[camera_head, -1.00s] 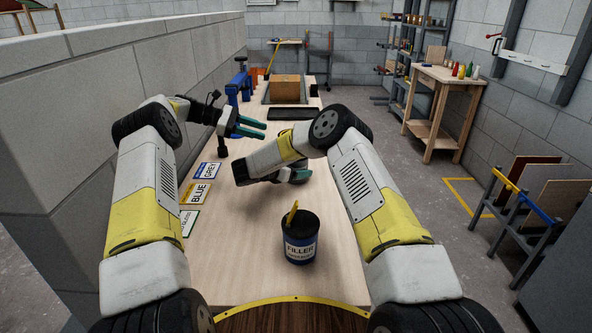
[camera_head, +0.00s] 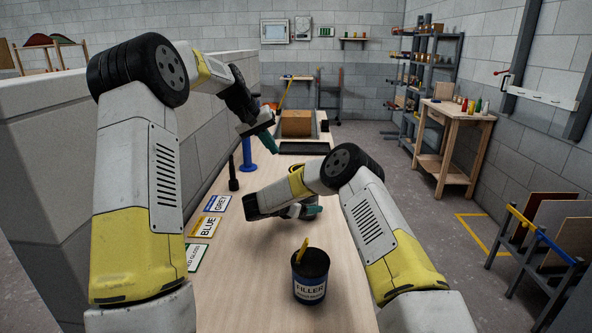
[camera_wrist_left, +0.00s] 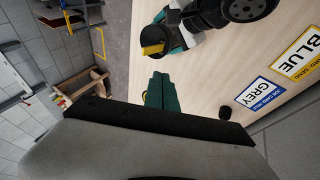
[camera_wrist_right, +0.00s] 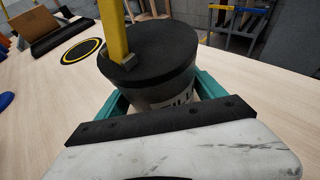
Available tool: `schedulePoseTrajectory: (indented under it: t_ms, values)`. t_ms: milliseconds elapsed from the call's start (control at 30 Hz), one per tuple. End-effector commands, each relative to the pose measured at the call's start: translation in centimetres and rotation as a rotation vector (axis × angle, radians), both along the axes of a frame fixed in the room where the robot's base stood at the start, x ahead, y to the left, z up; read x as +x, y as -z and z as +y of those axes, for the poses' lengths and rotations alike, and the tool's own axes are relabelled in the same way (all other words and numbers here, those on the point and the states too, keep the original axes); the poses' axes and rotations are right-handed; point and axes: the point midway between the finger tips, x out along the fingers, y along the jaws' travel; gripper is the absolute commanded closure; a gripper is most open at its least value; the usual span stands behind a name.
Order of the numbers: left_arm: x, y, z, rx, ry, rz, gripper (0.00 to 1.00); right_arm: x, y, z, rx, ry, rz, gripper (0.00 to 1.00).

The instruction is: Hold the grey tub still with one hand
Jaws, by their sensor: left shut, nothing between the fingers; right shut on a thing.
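A grey tub with a dark lid (camera_wrist_right: 150,50) stands upright on the table in the right wrist view, its label partly hidden. A yellow stick (camera_wrist_right: 113,30) rises from its top. My right gripper (camera_wrist_right: 165,95) is shut around its sides, one teal finger on each side. My left gripper (camera_head: 266,143) is shut and empty, pointing down above the far part of the table. It also shows in the left wrist view (camera_wrist_left: 162,92).
A dark FILLER tub (camera_head: 310,278) with a yellow stick stands apart, nearer me. Cards marked GREY (camera_head: 217,203) and BLUE (camera_head: 206,227) lie along the table's left edge.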

Motion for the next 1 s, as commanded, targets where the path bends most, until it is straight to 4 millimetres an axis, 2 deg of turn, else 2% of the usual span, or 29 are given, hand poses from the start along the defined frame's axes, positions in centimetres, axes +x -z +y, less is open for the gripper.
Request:
schedulePoseTrajectory:
  t_ms: [167,567,767,1000]
  values:
    - [-0.4,-0.9,0.1,0.074,0.070,-0.069,1.00,0.0,-0.1,0.0,0.000,0.000,-0.001,0.88]
    - [-0.2,-0.5,0.0,0.075,0.072,-0.069,1.00,0.0,-0.1,0.0,0.000,-0.001,-0.002,0.88]
    - [0.7,2.0,-1.1,0.074,0.073,-0.066,1.00,0.0,-0.1,0.0,0.000,-0.001,-0.002,0.88]
    - [2.6,6.5,-3.1,0.074,0.072,-0.067,1.00,0.0,-0.1,0.0,0.000,0.000,-0.001,0.88]
